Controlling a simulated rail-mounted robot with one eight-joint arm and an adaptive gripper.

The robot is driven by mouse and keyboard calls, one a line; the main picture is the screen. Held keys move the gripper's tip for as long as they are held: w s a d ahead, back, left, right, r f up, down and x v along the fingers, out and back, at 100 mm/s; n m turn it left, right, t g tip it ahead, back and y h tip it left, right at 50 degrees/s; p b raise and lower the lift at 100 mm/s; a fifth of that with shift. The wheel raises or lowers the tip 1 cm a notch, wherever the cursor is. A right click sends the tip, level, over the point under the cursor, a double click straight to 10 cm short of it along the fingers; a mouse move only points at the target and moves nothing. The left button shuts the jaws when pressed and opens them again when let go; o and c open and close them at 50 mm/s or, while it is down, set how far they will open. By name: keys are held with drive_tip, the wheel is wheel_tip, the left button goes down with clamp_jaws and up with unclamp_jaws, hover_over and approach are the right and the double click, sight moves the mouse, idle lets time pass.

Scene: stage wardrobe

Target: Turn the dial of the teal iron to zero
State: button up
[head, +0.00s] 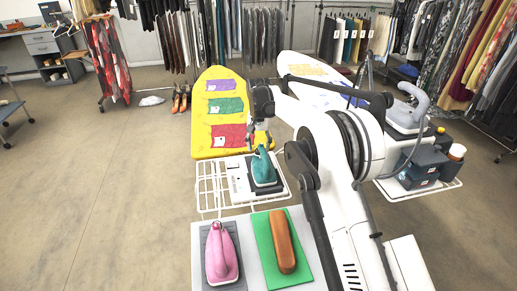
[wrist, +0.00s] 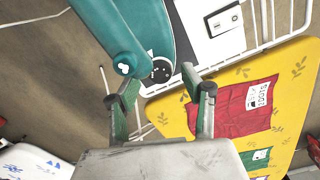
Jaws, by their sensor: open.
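The teal iron (head: 263,167) stands on a dark rest on the white wire rack, at the near end of the yellow ironing board. In the wrist view the teal iron (wrist: 120,35) fills the top left. Its round black dial (wrist: 161,70) with white marks shows near the iron's end; I cannot read its setting. My gripper (wrist: 162,75) is open, with one finger to each side of the dial in the picture; I see no clear contact. In the head view my gripper (head: 261,140) is just above and behind the iron.
The yellow board (head: 208,115) carries purple, green and red cloths. A pink iron (head: 220,258) and a brown block-like object (head: 283,243) on a green mat (head: 262,240) lie in front. A white board (head: 305,68) stands behind my arm.

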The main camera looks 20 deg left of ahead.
drive_tip(key=shift+f, duration=0.55)
clamp_jaws()
drive_tip(key=n+b, duration=0.2)
drive_tip(key=n, duration=0.3)
drive_tip(key=shift+n, duration=0.3)
drive_tip(key=n+b, duration=0.1)
drive_tip(key=n, duration=0.5)
idle(0.5)
